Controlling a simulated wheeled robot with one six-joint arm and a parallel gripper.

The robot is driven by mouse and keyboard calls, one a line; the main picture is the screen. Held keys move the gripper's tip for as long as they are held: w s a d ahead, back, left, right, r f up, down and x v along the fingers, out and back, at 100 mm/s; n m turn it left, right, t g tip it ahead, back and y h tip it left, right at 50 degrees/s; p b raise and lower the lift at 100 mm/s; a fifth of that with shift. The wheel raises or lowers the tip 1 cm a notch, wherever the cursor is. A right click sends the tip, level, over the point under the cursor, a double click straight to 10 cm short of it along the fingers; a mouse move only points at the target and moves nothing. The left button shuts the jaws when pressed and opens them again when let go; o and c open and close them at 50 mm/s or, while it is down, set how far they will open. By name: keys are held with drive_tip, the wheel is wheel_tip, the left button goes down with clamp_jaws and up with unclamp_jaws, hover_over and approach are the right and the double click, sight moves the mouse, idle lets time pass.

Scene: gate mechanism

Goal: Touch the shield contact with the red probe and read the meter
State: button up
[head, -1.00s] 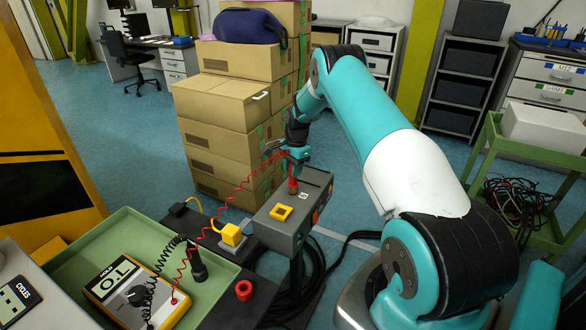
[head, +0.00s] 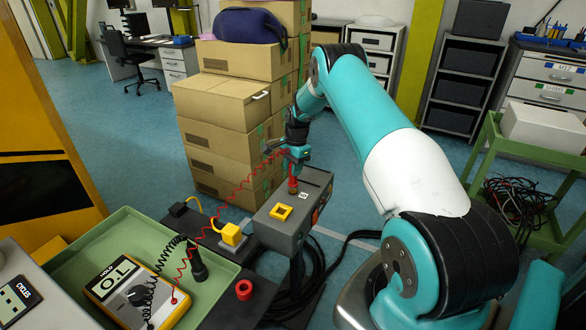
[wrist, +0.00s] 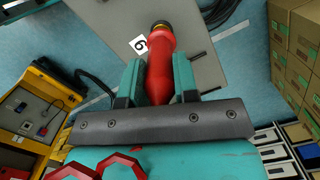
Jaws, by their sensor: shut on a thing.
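My gripper (head: 297,156) is shut on the red probe (head: 293,182), which points down at the top of a grey box (head: 318,184). In the wrist view the red probe (wrist: 160,65) sits between the fingers. Its far end meets or overlaps a dark round spot with a brass-coloured rim (wrist: 160,27), beside a white number label (wrist: 138,44). I cannot tell whether they touch or which spot is the shield contact. The yellow meter (head: 130,290) lies in the green tray, its display (head: 112,277) reading "O.L". A coiled red lead (head: 225,190) runs from it to the probe.
A black probe (head: 198,266) stands by the edge of the green tray (head: 88,250). A yellow square part (head: 281,212) is on the box's near end. Stacked cartons (head: 225,150) stand behind my gripper.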

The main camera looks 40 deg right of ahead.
drive_tip(key=shift+r+p, duration=1.2)
drive_tip(key=shift+r, duration=1.1)
drive_tip(key=shift+f, duration=0.1)
